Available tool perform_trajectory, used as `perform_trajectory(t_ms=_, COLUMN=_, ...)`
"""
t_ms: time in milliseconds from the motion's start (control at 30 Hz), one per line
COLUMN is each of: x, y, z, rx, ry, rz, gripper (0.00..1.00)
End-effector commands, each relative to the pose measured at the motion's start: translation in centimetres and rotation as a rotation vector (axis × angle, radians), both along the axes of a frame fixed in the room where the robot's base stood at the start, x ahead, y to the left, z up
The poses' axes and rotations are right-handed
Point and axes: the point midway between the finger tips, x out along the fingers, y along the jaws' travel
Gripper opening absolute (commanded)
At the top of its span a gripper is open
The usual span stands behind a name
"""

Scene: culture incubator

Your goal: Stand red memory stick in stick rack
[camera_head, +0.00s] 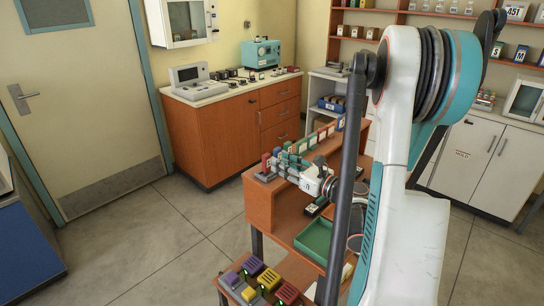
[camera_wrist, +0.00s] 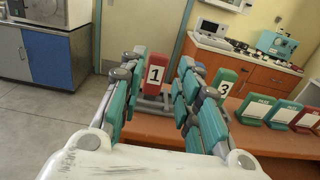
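In the wrist view a red upright piece marked 1 (camera_wrist: 155,76) stands in a grey slotted base (camera_wrist: 150,101), between and beyond my fingers. It also shows in the head view as a red block (camera_head: 266,162) at the left end of the wooden desk. My gripper (camera_wrist: 162,62) has its teal fingers spread apart, with nothing seen pinched between them. In the head view my gripper (camera_head: 304,175) is low over the desk, beside the row of coloured pieces. A green piece marked 3 (camera_wrist: 225,78) stands to the right of the red one. Whether the fingers touch the red piece is unclear.
More green and red labelled pieces (camera_wrist: 257,108) stand along the desk at right. A green tray (camera_head: 314,240) lies on the lower level. Purple, yellow and red blocks (camera_head: 268,279) sit near the front. The floor at left is clear.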

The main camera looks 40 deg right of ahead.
Motion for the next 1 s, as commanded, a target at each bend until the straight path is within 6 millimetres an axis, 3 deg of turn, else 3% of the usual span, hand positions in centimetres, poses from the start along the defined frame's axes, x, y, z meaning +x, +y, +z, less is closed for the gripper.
perform_trajectory(t_ms=233, x=-3.6, y=-0.6, z=0.1, rx=0.0, ry=0.0, rz=-0.003, gripper=0.3)
perform_trajectory(t_ms=633, x=-4.4, y=-0.6, z=0.0, rx=0.0, ry=0.0, rz=0.0, gripper=0.3)
perform_trajectory(t_ms=833, x=-3.4, y=0.4, z=1.2, rx=0.019, ry=-0.013, rz=0.006, gripper=0.3)
perform_trajectory(t_ms=1000, x=0.2, y=4.8, z=5.6, rx=0.105, ry=-0.056, rz=0.032, gripper=0.3)
